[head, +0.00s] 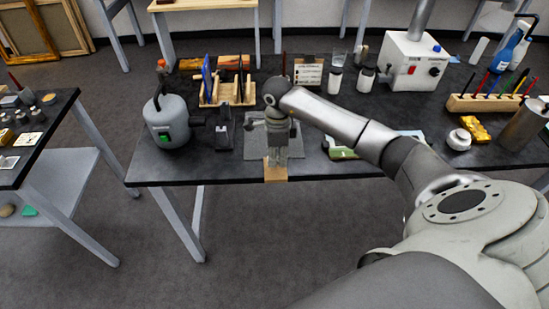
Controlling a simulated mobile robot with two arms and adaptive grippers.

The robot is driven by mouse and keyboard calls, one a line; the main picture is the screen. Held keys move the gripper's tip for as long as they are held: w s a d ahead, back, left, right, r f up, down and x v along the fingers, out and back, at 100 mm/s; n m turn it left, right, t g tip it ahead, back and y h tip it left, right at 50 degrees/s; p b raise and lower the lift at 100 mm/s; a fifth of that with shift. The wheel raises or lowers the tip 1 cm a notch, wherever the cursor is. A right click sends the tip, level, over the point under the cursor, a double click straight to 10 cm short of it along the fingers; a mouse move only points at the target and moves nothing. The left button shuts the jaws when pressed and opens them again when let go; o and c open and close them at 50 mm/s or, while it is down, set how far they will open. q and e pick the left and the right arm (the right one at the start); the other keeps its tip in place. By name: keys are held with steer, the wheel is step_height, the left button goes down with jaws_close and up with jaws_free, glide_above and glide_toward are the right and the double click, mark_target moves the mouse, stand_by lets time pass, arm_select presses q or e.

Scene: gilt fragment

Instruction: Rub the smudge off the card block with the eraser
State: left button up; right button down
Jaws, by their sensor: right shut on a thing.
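My right gripper (278,159) points down at the front edge of the dark table, over the near side of a grey mat (252,148). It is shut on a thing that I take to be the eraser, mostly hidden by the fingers. A tan block (275,175) shows right below the fingertips at the table edge. I cannot tell whether it is the card block or part of what is held. No smudge can be made out. My left gripper is not in view.
A grey tank (167,122) and a wooden rack (228,99) stand left of the mat. A green-and-white object (342,153) lies to the right. Jars (335,81), a white control box (409,62) and a pen rack (485,103) stand farther back and right.

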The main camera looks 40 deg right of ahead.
step_height(320, 180, up, 2)
steer(key=shift+w+p, duration=0.15)
steer(key=shift+p, duration=0.25)
steer(key=shift+r, duration=0.4)
steer(key=shift+r+p, duration=0.55)
steer(key=shift+r, duration=0.55)
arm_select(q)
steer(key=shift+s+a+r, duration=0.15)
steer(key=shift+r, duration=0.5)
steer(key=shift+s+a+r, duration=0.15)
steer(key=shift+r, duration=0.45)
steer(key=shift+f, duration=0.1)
